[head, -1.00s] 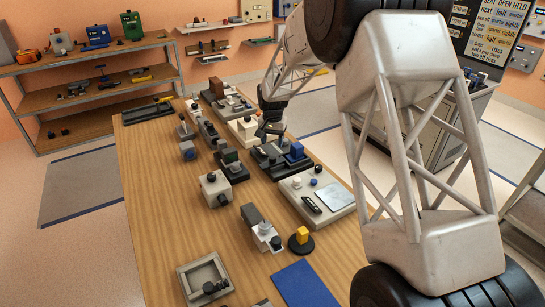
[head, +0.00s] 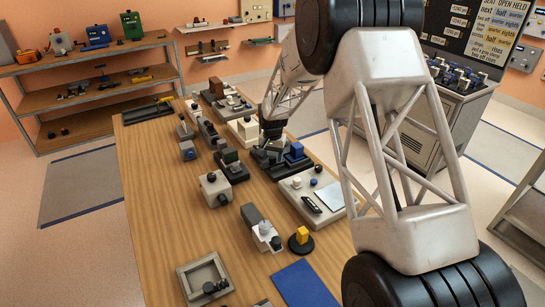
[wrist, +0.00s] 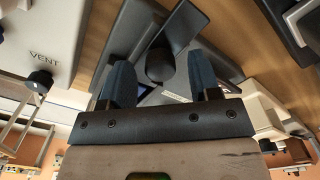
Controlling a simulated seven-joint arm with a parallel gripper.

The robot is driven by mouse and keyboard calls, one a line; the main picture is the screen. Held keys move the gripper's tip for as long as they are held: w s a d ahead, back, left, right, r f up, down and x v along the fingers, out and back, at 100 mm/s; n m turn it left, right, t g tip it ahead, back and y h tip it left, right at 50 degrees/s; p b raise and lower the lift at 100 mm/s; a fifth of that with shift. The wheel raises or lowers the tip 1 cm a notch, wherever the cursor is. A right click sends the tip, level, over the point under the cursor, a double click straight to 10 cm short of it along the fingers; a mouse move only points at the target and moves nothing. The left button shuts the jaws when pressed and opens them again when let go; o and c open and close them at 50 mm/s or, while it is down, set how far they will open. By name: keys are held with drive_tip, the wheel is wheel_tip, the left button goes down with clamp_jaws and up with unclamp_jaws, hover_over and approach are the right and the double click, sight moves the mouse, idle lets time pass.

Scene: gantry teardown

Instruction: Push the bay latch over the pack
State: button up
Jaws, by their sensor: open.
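My gripper (head: 271,141) is over a dark bay unit (head: 268,166) at the right edge of the bench. In the wrist view my gripper (wrist: 161,85) is open, with its two dark blue-grey fingers apart. A round black knob (wrist: 160,65) shows between the fingers, on or over a dark grey bar or plate, perhaps the bay latch. I cannot tell whether the fingers touch it. A blue block (head: 296,151) sits at the unit's right side. I cannot tell which part is the pack; my gripper hides part of the unit.
A pale panel (head: 335,195) with knobs lies nearer on the bench (head: 160,200). A grey box marked VENT (wrist: 45,50) is at the left in the wrist view. Several other small devices stand close by. The bench's left side is mostly clear.

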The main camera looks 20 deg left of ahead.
drive_tip(key=shift+f, duration=0.2)
clamp_jaws()
drive_tip(key=shift+w+d, duration=1.2)
drive_tip(key=shift+w, duration=0.05)
unclamp_jaws()
drive_tip(key=shift+r, duration=0.15)
wheel_tip(320, 180, up, 8)
drive_tip(key=shift+f, duration=0.2)
drive_tip(key=shift+d+r, duration=0.1)
